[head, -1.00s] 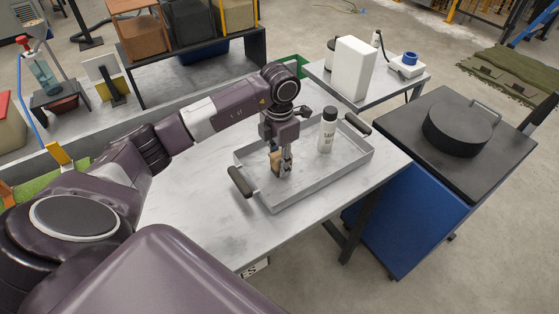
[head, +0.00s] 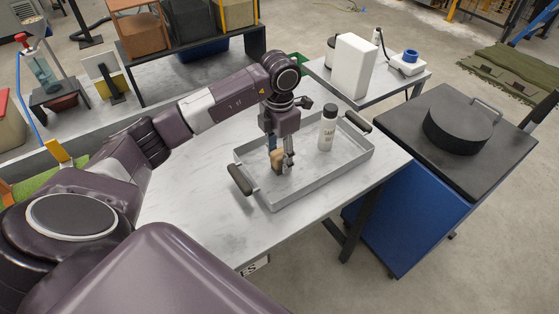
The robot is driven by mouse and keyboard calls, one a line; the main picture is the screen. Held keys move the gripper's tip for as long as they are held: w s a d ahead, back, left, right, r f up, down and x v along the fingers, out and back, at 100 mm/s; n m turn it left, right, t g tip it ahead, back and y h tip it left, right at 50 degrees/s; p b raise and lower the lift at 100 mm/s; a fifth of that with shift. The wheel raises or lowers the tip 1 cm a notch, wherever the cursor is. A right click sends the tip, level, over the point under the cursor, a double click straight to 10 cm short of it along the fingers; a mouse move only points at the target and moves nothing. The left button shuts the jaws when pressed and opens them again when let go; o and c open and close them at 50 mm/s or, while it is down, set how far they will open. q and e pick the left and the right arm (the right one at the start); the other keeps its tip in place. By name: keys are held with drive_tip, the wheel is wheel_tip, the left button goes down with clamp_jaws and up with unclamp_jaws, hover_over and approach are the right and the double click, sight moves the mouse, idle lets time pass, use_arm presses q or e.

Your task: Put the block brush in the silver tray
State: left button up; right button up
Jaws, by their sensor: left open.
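The silver tray (head: 322,181) lies on the grey table, with a dark handle at each end. The block brush (head: 277,159) is a small tan block inside the tray's left part, partly hidden by my fingers. My left gripper (head: 280,163) points down into the tray, with its fingers apart around or right beside the brush. I cannot tell whether the fingers touch it. My right gripper is not in view.
A white bottle with a dark cap (head: 327,127) stands in the tray, right of my gripper. The table (head: 199,208) is clear on the left. A side table with a white box (head: 352,66) stands behind, and a black-topped cart (head: 490,150) on the right.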

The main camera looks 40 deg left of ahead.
sight(280, 153)
use_arm(q)
wheel_tip(280, 153, up, 10)
drive_tip(key=shift+r+b, duration=0.15)
drive_tip(key=shift+b, duration=0.7)
